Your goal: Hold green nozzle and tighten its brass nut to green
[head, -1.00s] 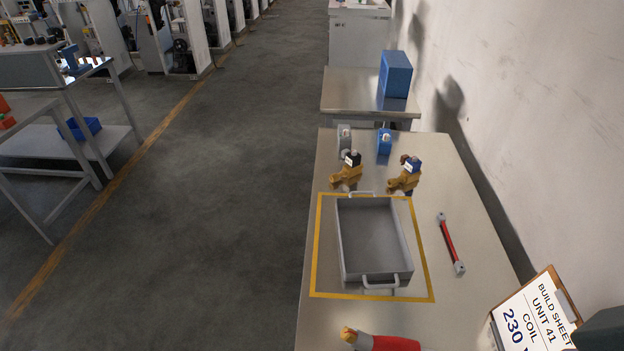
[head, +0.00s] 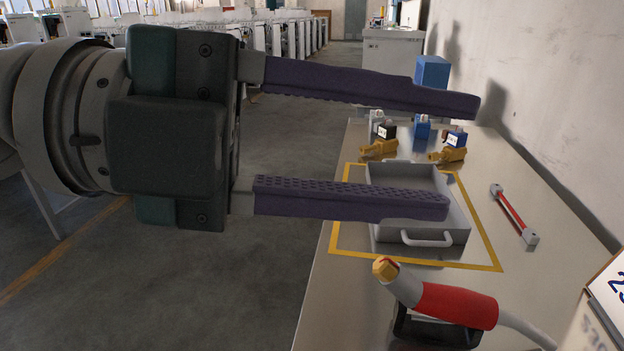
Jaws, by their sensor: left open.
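A nozzle with a red sleeve (head: 458,305) lies at the front of the steel table. Its brass nut (head: 385,269) is at the left end and has a red mark on it. A grey hose leaves its right end, and a dark holder (head: 420,332) is under it. I see no green on this nozzle. My left gripper (head: 461,157) comes in from the left, wide open and empty. Its fingers are above and apart from the nozzle, covering part of the tray in the picture. My right gripper is not in view.
A grey tray (head: 460,232) sits inside a yellow outline. Two brass valves, one with a black coil (head: 386,131) and one with a blue coil (head: 456,139), stand behind it. A red-and-grey bar (head: 512,214) lies right. A build sheet (head: 610,290) stands at lower right.

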